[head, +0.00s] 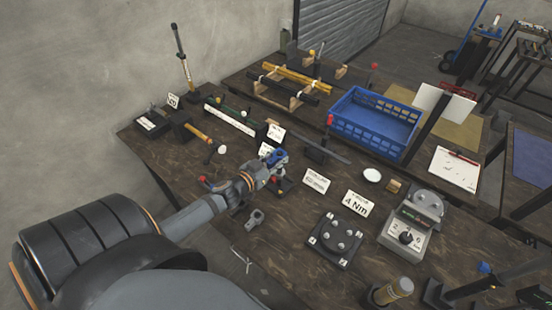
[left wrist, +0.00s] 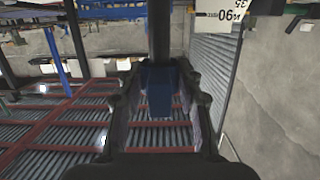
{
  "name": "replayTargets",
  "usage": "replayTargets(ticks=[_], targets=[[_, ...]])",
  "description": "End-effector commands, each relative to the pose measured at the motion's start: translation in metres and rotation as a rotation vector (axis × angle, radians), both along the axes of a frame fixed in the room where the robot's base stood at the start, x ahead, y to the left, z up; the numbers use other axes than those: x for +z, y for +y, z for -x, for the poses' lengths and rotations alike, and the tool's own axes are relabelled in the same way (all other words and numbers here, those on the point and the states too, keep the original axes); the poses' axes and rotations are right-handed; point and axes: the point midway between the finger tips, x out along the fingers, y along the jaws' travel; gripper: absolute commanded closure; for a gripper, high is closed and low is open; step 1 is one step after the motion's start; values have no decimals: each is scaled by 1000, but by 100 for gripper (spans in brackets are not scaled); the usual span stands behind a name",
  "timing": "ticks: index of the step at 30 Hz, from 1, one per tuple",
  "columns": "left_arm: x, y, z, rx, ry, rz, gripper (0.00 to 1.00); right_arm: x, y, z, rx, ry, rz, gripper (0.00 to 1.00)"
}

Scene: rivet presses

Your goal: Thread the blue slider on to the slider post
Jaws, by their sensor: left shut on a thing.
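My left gripper (head: 268,168) is shut on the blue slider (head: 277,157), over the left part of the workbench. In the left wrist view the slider (left wrist: 157,92) shows as a dark blue block between the two fingers (left wrist: 155,105). A dark upright post (left wrist: 158,35) stands in line with the slider in that view, its lower end meeting the block's top edge. I cannot tell whether the slider is around this post or only in front of or behind it. In the head view the gripper and slider hide what lies beneath them. My right gripper is not in view.
A blue crate (head: 373,125) stands beyond the gripper. A red-topped stand (head: 328,125) with a long flat bar is close to its right. White label cards (head: 316,181), a black plate with round studs (head: 336,238) and a grey scale-like device (head: 410,235) lie nearer right.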

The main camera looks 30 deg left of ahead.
Motion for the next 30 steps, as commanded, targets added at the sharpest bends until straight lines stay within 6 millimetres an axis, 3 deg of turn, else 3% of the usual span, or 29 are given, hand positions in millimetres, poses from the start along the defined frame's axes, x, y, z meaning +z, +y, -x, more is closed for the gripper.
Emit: replayTargets(ticks=[30], targets=[[-27, 0, 0, 0, 0, 1, 87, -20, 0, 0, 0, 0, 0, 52]])
